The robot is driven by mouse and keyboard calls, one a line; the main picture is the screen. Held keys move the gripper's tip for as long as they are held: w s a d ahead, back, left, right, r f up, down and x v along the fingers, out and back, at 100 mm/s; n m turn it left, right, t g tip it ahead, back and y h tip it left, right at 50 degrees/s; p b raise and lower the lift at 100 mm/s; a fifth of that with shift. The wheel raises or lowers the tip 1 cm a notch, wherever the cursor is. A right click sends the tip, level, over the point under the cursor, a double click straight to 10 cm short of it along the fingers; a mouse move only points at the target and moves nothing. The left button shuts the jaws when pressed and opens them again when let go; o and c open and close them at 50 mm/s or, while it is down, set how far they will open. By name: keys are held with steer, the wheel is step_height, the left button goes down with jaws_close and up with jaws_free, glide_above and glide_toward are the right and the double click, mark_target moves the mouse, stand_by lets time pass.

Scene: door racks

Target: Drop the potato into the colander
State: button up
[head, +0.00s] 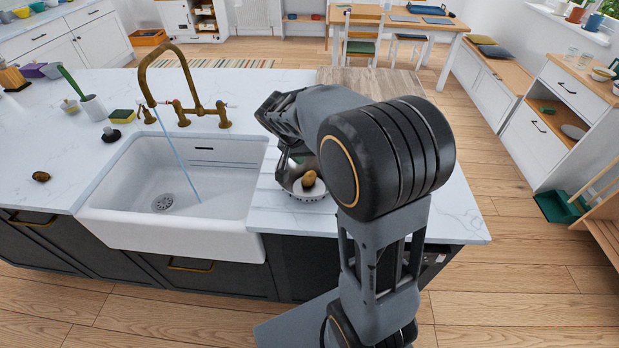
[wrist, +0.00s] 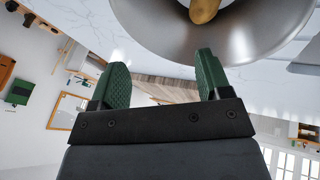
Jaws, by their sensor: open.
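The colander (head: 307,196) is a round grey vessel on the counter right of the sink, partly hidden by my arm. In the wrist view the colander (wrist: 150,28) shows as a wide metallic bowl. A yellow-brown potato (head: 309,179) appears inside it, and it also shows at the top of the wrist view (wrist: 204,10). My gripper (wrist: 160,72) is open, with two green fingers apart and nothing between them. It is beside and close to the colander rim. In the head view it is mostly hidden by my arm.
A dark brown oval object (head: 41,176) lies on the counter at far left. A sponge (head: 122,116) sits behind the sink.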

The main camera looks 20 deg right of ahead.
steer(key=b+v, duration=0.1)
steer(key=v, duration=1.2)
steer(key=shift+r, duration=0.1)
